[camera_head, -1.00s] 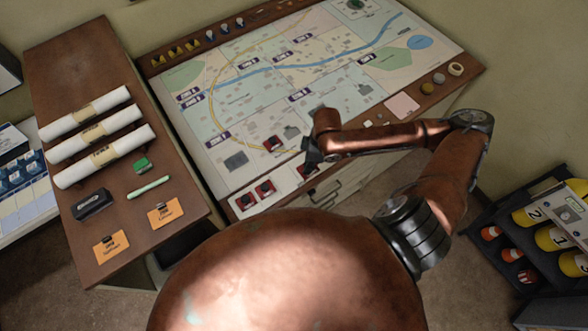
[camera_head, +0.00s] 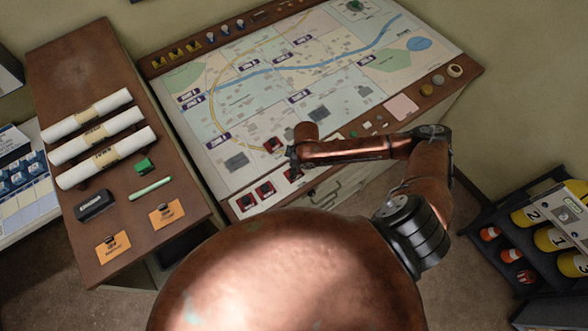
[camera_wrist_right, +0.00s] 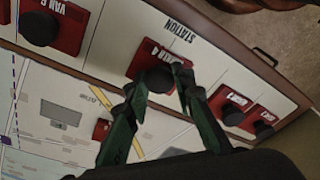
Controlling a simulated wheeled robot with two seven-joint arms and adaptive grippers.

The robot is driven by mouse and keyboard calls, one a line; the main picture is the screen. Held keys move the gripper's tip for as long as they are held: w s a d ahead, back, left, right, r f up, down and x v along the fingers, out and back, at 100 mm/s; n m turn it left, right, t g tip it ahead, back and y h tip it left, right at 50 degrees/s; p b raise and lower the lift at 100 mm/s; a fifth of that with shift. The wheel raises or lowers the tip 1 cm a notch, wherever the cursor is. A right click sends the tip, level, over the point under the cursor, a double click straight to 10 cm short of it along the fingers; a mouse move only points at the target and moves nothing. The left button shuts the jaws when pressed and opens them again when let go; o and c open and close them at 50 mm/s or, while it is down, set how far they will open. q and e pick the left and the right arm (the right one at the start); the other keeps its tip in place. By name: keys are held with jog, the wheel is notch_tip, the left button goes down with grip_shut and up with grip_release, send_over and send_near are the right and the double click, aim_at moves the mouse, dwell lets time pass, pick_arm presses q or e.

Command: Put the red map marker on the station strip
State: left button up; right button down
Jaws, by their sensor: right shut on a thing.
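My right gripper (camera_head: 292,163) is over the front strip of the map table. In the right wrist view its two fingers (camera_wrist_right: 165,92) are shut about the black knob of a red map marker (camera_wrist_right: 140,62). In the head view the marker (camera_head: 289,176) shows just below the gripper. My left gripper is not in view.
Other red markers sit on the strip: one to the left in the wrist view (camera_wrist_right: 72,28), two to the right (camera_wrist_right: 229,97) (camera_wrist_right: 259,112). Another red marker (camera_head: 270,146) stands on the map (camera_head: 330,70). A side desk (camera_head: 70,60) holds rolled maps.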

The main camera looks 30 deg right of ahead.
aim_at(299, 174)
jog(key=c, duration=1.7)
grip_release()
jog(key=shift+f, duration=0.1)
jog(key=shift+o, duration=0.2)
notch_tip(299, 174, up, 12)
jog(key=s+d, duration=0.1)
jog(key=shift+d+b, duration=0.2)
jog(key=shift+b, duration=0.1)
jog(key=shift+s, duration=0.1)
